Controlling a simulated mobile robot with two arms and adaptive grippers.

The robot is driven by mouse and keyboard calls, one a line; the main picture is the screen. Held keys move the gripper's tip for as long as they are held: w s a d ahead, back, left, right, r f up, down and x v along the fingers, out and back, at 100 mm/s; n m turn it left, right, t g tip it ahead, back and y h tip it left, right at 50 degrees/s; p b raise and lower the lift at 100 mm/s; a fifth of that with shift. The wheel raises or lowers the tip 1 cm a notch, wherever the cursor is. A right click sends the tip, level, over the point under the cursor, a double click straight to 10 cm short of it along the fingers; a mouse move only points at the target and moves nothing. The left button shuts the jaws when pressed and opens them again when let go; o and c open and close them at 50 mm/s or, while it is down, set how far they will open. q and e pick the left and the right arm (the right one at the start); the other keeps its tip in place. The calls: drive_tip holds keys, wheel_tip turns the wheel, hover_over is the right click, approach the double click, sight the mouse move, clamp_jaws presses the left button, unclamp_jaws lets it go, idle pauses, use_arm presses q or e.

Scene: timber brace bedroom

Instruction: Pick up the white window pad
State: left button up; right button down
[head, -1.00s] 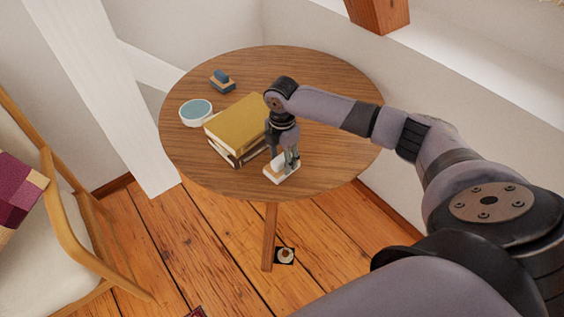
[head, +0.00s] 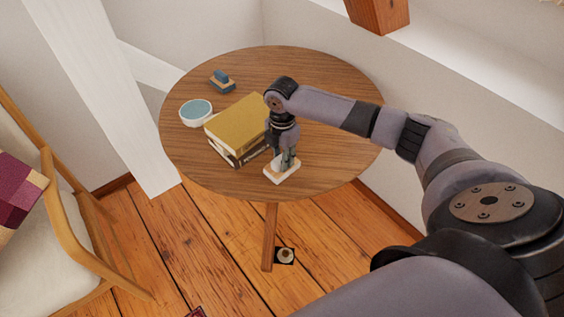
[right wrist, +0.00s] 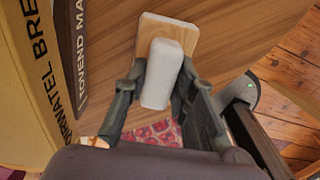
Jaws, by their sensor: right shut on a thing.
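The white window pad (head: 275,178) lies near the front edge of the round wooden table (head: 330,85). In the right wrist view it shows a white block-shaped grip (right wrist: 163,68) on a flat pale wood-coloured plate (right wrist: 149,31). My right gripper (head: 287,162) points down over it from above. Its fingers (right wrist: 160,84) are shut on the white grip, one on each side. The pad appears to rest on the tabletop; I see no clear gap under it. The fingers hide part of the grip in the head view. My left gripper is not in view.
A stack of books (head: 240,125) with a yellow cover stands close to the left of my right gripper. A white bowl (head: 196,113) with a blue inside and a blue block-like pad (head: 222,82) lie farther left. The table's right side is clear. A chair (head: 60,215) stands at left.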

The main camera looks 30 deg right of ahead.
wheel_tip(320, 180, up, 20)
idle(0.6)
drive_tip(key=c, duration=1.9)
unclamp_jaws()
drive_tip(key=shift+a, duration=0.1)
drive_tip(key=c, duration=0.5)
